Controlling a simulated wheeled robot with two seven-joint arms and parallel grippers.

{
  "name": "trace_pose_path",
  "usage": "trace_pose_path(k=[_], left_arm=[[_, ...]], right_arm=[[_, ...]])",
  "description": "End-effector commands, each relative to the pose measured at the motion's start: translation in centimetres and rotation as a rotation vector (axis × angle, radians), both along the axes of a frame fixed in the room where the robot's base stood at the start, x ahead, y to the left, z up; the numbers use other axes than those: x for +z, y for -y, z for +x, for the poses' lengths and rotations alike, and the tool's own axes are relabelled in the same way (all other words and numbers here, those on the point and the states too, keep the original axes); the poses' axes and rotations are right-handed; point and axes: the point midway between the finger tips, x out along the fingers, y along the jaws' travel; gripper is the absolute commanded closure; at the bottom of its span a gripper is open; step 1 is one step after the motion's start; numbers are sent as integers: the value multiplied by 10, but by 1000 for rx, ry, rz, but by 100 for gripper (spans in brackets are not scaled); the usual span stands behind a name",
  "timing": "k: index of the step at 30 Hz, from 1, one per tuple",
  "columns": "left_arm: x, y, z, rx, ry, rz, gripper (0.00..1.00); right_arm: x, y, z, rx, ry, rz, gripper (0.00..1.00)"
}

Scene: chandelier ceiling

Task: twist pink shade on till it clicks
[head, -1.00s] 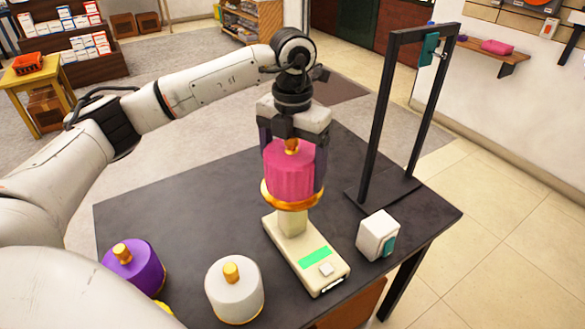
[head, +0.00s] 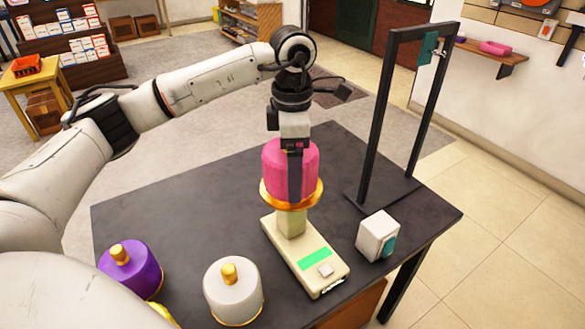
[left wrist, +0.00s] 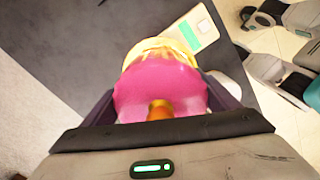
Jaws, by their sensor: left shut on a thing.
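The pink shade (head: 273,168) with its gold lower rim sits upright on the cream post of a cream base (head: 303,262). The base has a lit green panel and a small pale button. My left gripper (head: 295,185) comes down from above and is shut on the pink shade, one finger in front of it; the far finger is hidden. In the left wrist view the pink shade (left wrist: 160,88) lies between both fingers, gold knob towards the palm. Whether the shade is seated on the post cannot be told. My right gripper is not in the head view.
A purple shade (head: 134,272) and a white shade (head: 233,293) stand at the table's front left. A white cube with a teal side (head: 377,236) is right of the base. A black frame (head: 371,130) rises at the table's right rear.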

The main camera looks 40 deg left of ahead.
Motion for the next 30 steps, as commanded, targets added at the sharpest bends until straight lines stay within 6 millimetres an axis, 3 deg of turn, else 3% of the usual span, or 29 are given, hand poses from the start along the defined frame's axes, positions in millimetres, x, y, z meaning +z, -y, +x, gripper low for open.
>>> trace_pose_path(k=[8, 9, 11, 30], left_arm=[[0, -1, 0, 4, 1, 2, 46], [0, -1, 0, 4, 1, 2, 11], [0, -1, 0, 4, 2, 1, 1], [2, 0, 0, 4, 0, 0, 0]], right_arm=[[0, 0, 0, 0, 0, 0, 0], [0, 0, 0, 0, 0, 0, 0], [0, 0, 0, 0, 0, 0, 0], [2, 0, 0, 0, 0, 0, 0]])
